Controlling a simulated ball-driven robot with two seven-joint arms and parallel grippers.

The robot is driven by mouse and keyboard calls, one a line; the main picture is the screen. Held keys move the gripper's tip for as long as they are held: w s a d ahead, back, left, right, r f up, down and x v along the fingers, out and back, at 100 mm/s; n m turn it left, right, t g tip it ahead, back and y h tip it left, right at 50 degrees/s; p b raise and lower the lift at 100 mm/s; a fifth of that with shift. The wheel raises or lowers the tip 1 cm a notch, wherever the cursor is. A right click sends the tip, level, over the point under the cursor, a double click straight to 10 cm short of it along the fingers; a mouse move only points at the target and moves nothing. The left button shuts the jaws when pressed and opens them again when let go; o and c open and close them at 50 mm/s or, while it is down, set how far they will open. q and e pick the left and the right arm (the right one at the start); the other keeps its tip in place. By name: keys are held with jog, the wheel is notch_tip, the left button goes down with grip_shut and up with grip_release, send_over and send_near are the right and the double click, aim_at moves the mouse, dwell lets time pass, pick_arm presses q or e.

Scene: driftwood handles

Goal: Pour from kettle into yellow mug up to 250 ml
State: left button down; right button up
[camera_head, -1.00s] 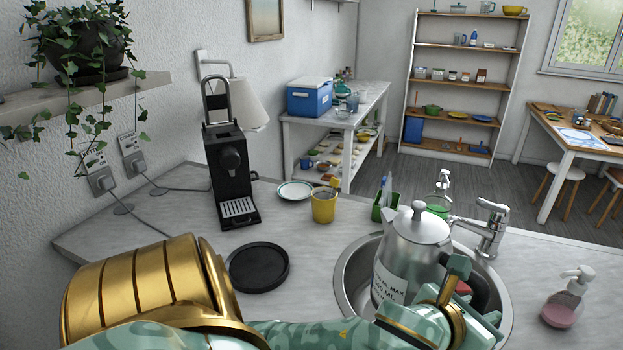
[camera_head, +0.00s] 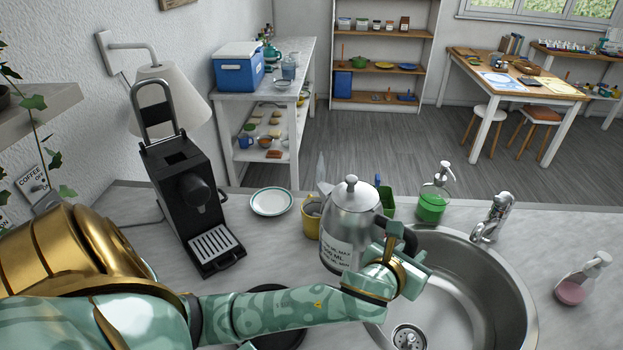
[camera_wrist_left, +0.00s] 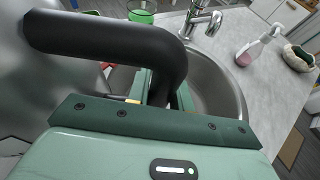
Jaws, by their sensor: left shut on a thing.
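The silver kettle (camera_head: 350,215) is upright, left of the sink, with a printed label on its side. My left gripper (camera_head: 397,262) is shut on its black handle, which also fills the upper part of the left wrist view (camera_wrist_left: 110,38). The yellow mug (camera_head: 311,217) stands on the counter just behind and left of the kettle, partly hidden by it. I cannot see how much is in the mug. My right gripper is not in view.
A black coffee machine (camera_head: 187,195) stands at the left. A white plate (camera_head: 271,201) lies beside the mug. The sink (camera_head: 470,290), tap (camera_head: 493,217) and green soap bottle (camera_head: 432,203) are to the right. A black round base (camera_head: 275,325) is partly hidden under my arm.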

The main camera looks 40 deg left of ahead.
aim_at(414, 233)
pick_arm(q)
jog(key=d+f+m+h+p, duration=0.1)
jog(key=d+f+p, duration=0.2)
jog(key=d+p, duration=0.2)
jog(key=shift+w+f+m+p, duration=0.3)
jog(key=shift+w+f+p, duration=0.05)
jog(key=shift+p, duration=0.2)
jog(key=a+r+n+h, duration=0.1)
jog(key=a+r, duration=0.1)
jog(key=a+r+n+h, duration=0.1)
jog(key=a+r+n, duration=0.1)
jog(key=r, duration=0.1)
jog(key=a+r+n+h, duration=0.1)
jog(key=a+r, duration=0.1)
jog(key=r, duration=0.1)
jog(key=shift+w+r+n+h+b, duration=0.1)
jog(key=shift+r+n+h+b, duration=0.05)
jog(key=shift+n+h+b, duration=0.2)
jog(key=shift+a+r, duration=0.15)
